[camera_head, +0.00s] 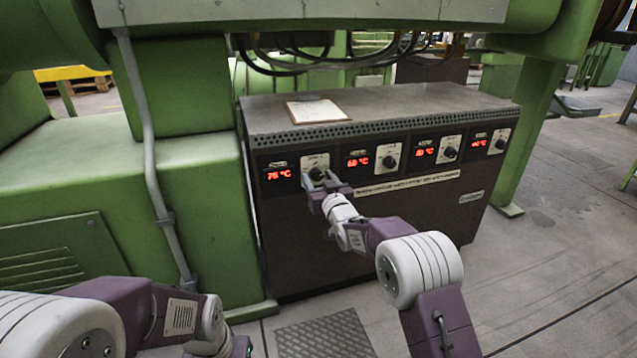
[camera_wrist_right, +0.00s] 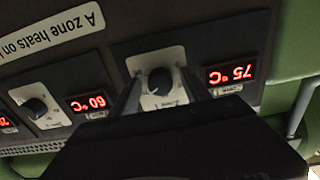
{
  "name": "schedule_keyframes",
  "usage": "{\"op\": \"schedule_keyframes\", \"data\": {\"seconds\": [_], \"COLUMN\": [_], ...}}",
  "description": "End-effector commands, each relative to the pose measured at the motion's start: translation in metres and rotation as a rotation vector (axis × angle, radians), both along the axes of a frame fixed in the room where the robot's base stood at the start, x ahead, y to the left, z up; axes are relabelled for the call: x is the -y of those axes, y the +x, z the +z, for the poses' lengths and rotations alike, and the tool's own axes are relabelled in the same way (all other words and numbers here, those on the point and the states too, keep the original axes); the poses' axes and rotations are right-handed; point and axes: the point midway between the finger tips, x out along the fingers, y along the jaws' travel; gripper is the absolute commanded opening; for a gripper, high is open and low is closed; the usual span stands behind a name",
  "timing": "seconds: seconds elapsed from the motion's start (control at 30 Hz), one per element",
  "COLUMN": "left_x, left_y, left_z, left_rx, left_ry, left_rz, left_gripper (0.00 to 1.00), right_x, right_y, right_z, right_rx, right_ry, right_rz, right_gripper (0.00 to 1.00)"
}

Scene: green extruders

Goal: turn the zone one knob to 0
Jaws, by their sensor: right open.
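The zone one knob (camera_head: 317,174) is a dark round knob on a pale plate at the left end of the dark control cabinet. In the wrist view the same knob (camera_wrist_right: 160,81) shows upside down, its plate marked Zone 1. The red zone one display (camera_head: 279,174) beside it reads 75 °C. My right gripper (camera_head: 320,181) is open at the knob. In the wrist view its two fingers (camera_wrist_right: 162,92) stand on either side of the knob, apparently with gaps. Where the knob points is too small to tell. Only links of my left arm show, not its gripper.
Further right are the zone two knob (camera_head: 389,161), with a display (camera_head: 358,162) reading 60 °C, and two more knobs. A paper (camera_head: 316,111) lies on the cabinet top (camera_head: 400,105). Green machine parts (camera_head: 200,190) stand close left and above. The floor at right is clear.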

Motion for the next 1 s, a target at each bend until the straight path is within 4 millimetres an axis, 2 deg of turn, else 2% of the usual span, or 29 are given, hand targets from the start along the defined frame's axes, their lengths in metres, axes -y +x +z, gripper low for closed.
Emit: {"op": "schedule_keyframes", "data": {"seconds": [0.2,0.23,0.4,0.43,0.77,1.0], "left_x": [0.0000,0.0000,0.0000,0.0000,0.0000,0.0000], "left_y": [0.0001,0.0001,0.0001,0.0001,0.0000,0.0001], "left_z": [0.0003,0.0003,0.0002,0.0002,0.0015,0.0048], "left_rx": [0.000,0.000,0.000,0.000,0.000,0.000], "left_ry": [0.000,0.000,0.000,0.000,0.000,0.000], "left_rz": [0.000,0.000,0.000,0.000,0.000,0.000], "left_gripper": [0.36,0.36,0.36,0.36,0.36,0.36], "right_x": [-0.0002,-0.0001,-0.0001,-0.0001,0.0000,0.0003], "right_y": [0.0006,0.0006,0.0005,0.0005,0.0004,0.0005], "right_z": [0.0004,0.0004,0.0004,0.0004,0.0005,0.0008], "right_rx": [0.000,0.000,0.000,0.000,0.013,0.061], "right_ry": [0.000,0.000,0.000,0.000,-0.044,-0.193], "right_rz": [0.000,0.000,0.000,0.000,0.000,0.000], "right_gripper": [0.56,0.53,0.06,0.00,0.00,0.00]}}
